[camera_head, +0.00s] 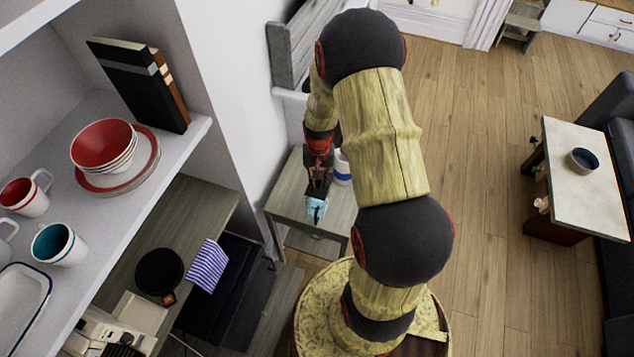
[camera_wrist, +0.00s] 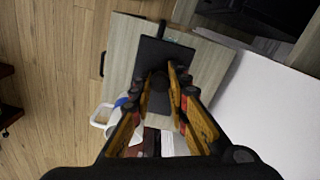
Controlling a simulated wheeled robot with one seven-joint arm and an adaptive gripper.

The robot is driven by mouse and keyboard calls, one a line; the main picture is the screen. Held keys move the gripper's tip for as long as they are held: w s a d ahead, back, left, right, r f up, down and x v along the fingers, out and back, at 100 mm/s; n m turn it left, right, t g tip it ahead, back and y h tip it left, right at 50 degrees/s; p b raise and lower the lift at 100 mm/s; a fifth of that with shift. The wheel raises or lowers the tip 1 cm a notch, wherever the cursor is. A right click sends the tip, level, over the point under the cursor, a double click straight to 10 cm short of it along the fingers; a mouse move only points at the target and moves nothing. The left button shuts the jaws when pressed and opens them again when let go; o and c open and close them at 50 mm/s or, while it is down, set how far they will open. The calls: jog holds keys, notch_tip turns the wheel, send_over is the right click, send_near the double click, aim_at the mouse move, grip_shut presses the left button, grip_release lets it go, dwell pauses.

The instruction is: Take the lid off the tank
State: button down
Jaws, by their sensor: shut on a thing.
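My gripper (camera_head: 318,172) is over the small grey wooden table near the white wall. In the wrist view, its fingers (camera_wrist: 160,74) close on the small dark knob of a flat, dark, square lid (camera_wrist: 152,50). A pale blue, glassy tank (camera_head: 316,210) shows just below my gripper in the head view. In the wrist view, the lid and fingers hide the tank. I cannot tell whether the lid touches the tank or is apart from it.
A white mug with a blue band (camera_head: 342,168) stands close beside my gripper on the small table (camera_head: 285,205). A shelf (camera_head: 190,145) with dishes and books is at left. A marble-topped table (camera_head: 590,195) with a bowl is at right. Wooden floor between is clear.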

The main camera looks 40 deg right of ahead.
jog(key=s+r, duration=0.1)
jog(key=r, duration=0.1)
jog(key=s+a+r, duration=0.1)
jog(key=s+r, duration=0.1)
jog(key=shift+a+r, duration=0.1)
jog(key=shift+r, duration=0.05)
jog(key=s+a+r, duration=0.3)
jog(key=s+r, duration=0.1)
jog(key=s, duration=0.4)
jog(key=shift+s+a, duration=0.25)
jog(key=shift+s, duration=0.05)
